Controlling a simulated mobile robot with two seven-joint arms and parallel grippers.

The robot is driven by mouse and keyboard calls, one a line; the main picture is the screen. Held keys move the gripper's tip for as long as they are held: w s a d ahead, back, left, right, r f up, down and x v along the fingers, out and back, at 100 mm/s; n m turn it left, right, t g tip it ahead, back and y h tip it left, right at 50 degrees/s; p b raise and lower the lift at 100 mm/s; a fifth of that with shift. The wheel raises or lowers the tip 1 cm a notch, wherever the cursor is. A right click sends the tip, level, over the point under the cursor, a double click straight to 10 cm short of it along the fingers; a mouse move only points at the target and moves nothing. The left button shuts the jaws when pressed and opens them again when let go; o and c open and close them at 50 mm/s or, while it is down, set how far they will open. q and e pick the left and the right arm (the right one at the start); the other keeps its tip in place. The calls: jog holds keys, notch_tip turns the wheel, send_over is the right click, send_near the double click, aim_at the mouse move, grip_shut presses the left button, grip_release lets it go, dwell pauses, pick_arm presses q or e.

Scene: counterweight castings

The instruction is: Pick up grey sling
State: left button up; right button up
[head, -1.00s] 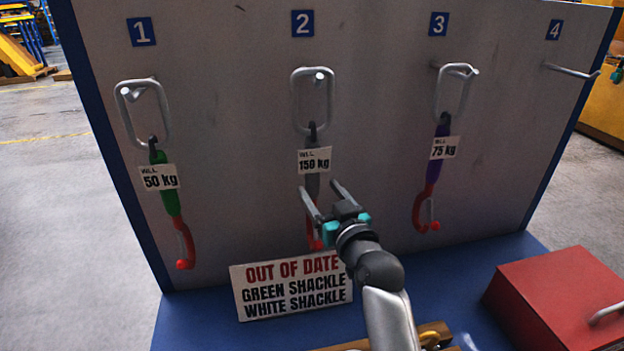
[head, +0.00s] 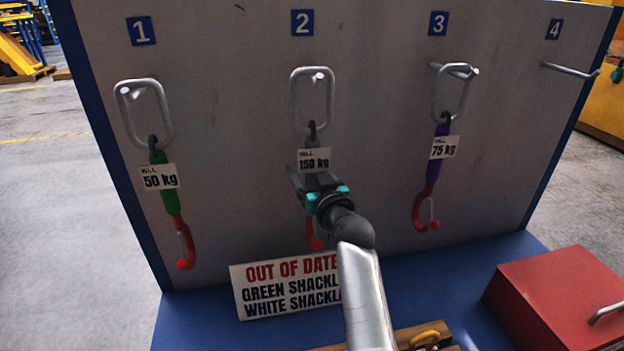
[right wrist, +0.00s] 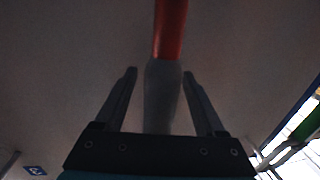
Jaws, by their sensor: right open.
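The grey sling hangs from the hook under sign 2, with a white 150 kg tag (head: 314,160) and a red hook (head: 313,234) at its lower end. My gripper hides most of its grey body in the head view. In the right wrist view the grey sling (right wrist: 162,95) runs between the two fingers, with its red part beyond the fingertips. My right gripper (head: 308,174) is at the sling, just below the tag. Its fingers (right wrist: 160,76) are open, one on each side of the sling, with a gap on both sides. My left gripper is not in view.
A green sling (head: 162,190) hangs at sign 1 and a purple sling (head: 434,172) at sign 3. The peg (head: 572,70) at sign 4 is empty. An out-of-date sign (head: 285,290) and a red box (head: 555,300) stand on the blue base below.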

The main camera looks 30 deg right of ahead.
grip_shut()
dwell(0.5)
dwell(0.8)
jog(key=shift+r, duration=0.25)
